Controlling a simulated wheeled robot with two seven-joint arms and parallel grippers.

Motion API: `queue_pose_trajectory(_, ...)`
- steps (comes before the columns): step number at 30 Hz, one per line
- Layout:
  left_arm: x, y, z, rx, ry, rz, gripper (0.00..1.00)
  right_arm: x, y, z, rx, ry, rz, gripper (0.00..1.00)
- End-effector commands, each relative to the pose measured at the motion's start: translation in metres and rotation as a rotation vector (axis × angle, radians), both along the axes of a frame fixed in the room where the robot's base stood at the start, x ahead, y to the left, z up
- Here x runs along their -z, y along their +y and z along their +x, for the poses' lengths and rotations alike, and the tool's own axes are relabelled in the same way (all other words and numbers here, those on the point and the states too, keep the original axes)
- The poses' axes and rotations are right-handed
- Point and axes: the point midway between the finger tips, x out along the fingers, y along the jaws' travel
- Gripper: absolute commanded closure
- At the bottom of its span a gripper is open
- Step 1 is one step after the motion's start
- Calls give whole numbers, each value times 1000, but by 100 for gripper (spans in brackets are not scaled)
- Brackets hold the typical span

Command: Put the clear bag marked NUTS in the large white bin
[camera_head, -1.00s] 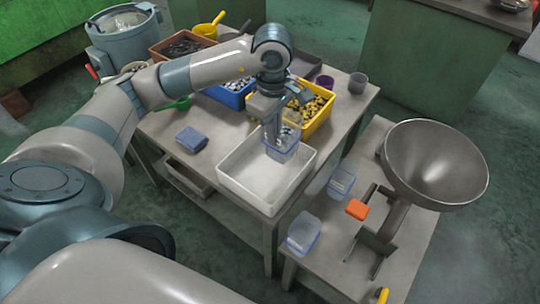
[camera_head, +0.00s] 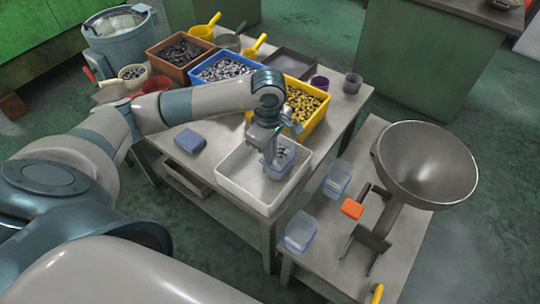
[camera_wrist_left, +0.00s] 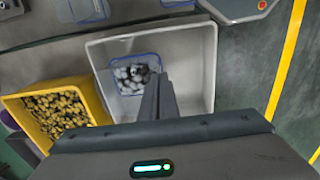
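The large white bin (camera_head: 232,188) stands at the front corner of the table; it fills the middle of the left wrist view (camera_wrist_left: 205,60). A clear, blue-rimmed bag (camera_head: 284,166), box-like and holding grey pieces, is inside the bin's outline; it also shows in the left wrist view (camera_wrist_left: 121,84). No marking on it is readable. My left gripper (camera_head: 268,155) points down over the bin, its fingers together on the bag's rim. Whether the bag touches the bin floor is hard to tell. My right gripper is not in view.
Two similar clear containers (camera_head: 337,180) (camera_head: 300,232) stand on the low bench by a metal scale pan (camera_head: 428,165). Yellow (camera_head: 318,117), blue (camera_head: 205,72) and brown (camera_head: 160,56) bins of parts stand behind the white bin. A blue cloth-like block (camera_head: 190,141) lies left.

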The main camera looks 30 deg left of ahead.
Motion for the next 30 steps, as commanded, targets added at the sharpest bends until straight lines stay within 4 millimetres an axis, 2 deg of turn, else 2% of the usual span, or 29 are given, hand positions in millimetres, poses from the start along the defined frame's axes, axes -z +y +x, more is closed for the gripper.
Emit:
queue_pose_trajectory(5, 12, 0, 0, 1, -2, 0, 100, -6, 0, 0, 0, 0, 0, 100)
queue_pose_trajectory(17, 17, 0, 0, 1, -3, 0, 100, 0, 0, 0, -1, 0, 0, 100)
queue_pose_trajectory(19, 16, 0, 0, 1, -1, 0, 84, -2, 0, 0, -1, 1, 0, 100)
queue_pose_trajectory(20, 16, 0, 0, 1, -1, 0, 80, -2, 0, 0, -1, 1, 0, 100)
queue_pose_trajectory(30, 15, 0, 0, 1, -1, 0, 80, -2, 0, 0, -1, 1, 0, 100)
